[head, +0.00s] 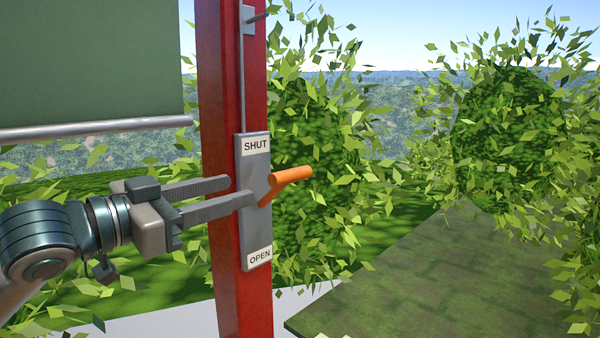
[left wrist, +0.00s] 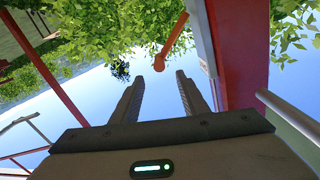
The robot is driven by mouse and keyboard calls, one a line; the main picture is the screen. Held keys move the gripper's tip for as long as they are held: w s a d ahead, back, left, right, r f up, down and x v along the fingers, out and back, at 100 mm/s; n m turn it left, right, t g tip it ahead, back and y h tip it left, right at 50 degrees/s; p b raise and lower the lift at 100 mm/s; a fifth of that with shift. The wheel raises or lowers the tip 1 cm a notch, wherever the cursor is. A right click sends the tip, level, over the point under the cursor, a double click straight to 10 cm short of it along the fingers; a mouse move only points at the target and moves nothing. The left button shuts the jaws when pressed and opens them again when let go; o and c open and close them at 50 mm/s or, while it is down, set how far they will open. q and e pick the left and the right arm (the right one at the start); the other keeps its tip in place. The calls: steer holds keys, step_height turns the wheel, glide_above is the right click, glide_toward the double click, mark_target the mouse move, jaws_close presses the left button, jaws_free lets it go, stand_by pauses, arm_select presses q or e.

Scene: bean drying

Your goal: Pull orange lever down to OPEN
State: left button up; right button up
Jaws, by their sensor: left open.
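The orange lever (head: 288,180) sticks out to the right and slightly up from a grey plate (head: 257,225) on a red post. Its base is about midway between the SHUT label (head: 256,146) above and the OPEN label (head: 260,258) below. My left gripper (head: 241,190) comes in from the left, open and empty, with its fingertips at the post and plate, just left of the lever. In the left wrist view the lever (left wrist: 175,38) ends just beyond the gap between the open fingers (left wrist: 158,76). I cannot tell whether a finger touches it.
The red post (head: 225,120) stands directly behind my left gripper. A thin rod runs up the post from the plate. A green panel (head: 90,60) with a metal bar hangs at the upper left. Leafy bushes (head: 510,130) and a mossy slab (head: 450,270) lie to the right.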

mark_target(300, 173)
arm_select(q)
steer(key=p+x, duration=0.1)
steer(key=x, duration=0.2)
steer(key=shift+r, duration=0.15)
steer(key=p+x, duration=0.5)
steer(key=x, duration=0.7)
steer(key=shift+w+d, duration=0.15)
steer(key=shift+d, duration=0.05)
steer(key=shift+w+d+f, duration=0.2)
steer(key=shift+w+d, duration=0.3)
steer(key=shift+w, duration=0.05)
arm_select(e)
step_height(300, 173, up, 6)
steer(key=w, duration=0.1)
steer(key=shift+a+r, duration=0.2)
steer(key=shift+r, duration=0.05)
steer(key=shift+w, duration=0.1)
arm_select(q)
jaws_close()
